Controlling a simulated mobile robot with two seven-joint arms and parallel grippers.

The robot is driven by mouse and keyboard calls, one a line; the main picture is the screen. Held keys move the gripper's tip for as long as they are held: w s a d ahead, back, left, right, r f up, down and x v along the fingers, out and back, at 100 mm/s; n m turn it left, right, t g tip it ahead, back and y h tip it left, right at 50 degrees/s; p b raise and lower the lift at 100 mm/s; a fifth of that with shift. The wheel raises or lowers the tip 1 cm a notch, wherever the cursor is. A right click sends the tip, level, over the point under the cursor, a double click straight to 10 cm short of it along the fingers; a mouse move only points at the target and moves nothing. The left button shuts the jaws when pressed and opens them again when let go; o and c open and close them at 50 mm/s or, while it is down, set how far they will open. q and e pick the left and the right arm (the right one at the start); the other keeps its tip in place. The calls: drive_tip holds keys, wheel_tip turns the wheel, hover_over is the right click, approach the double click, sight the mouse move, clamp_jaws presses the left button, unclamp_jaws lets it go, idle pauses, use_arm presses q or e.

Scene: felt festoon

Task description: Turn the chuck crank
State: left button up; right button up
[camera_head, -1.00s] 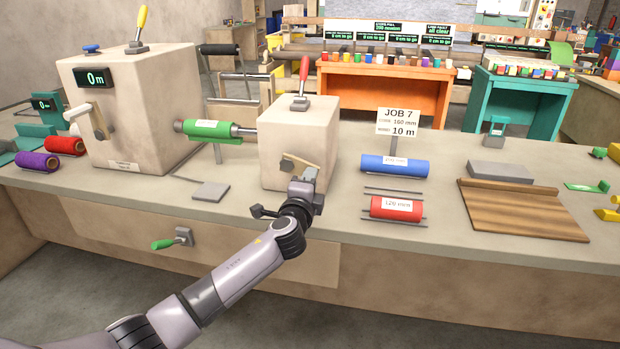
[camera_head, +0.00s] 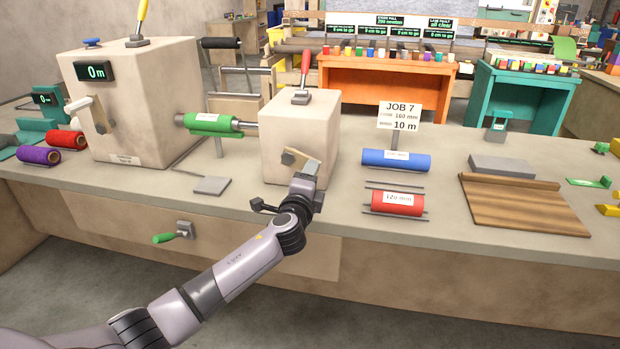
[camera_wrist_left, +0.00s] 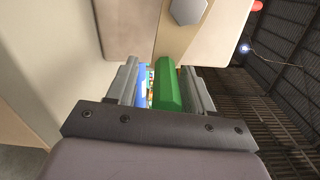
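The chuck crank (camera_head: 303,164) is a tan arm on a dark hex hub, on the front face of the beige chuck block (camera_head: 300,125). Its arm slopes down to the right from the hub in the head view. My left gripper (camera_head: 305,186) is at the outer end of the crank. In the left wrist view the crank's green handle (camera_wrist_left: 167,90) lies between the two fingers of my left gripper (camera_wrist_left: 160,85). It is close against the right finger, with a narrow gap at the left finger. The hub (camera_wrist_left: 187,11) shows above. My right gripper is out of view.
The block's red lever (camera_head: 304,68) stands on top. A green roll (camera_head: 212,123) sits between this block and the larger winder box (camera_head: 135,105) at left. Blue (camera_head: 396,160) and red (camera_head: 392,203) rolls lie to the right. A green-handled crank (camera_head: 175,234) is on the bench front.

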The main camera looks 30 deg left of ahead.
use_arm(q)
drive_tip(key=shift+r, duration=0.1)
drive_tip(key=v, duration=0.7)
idle(0.6)
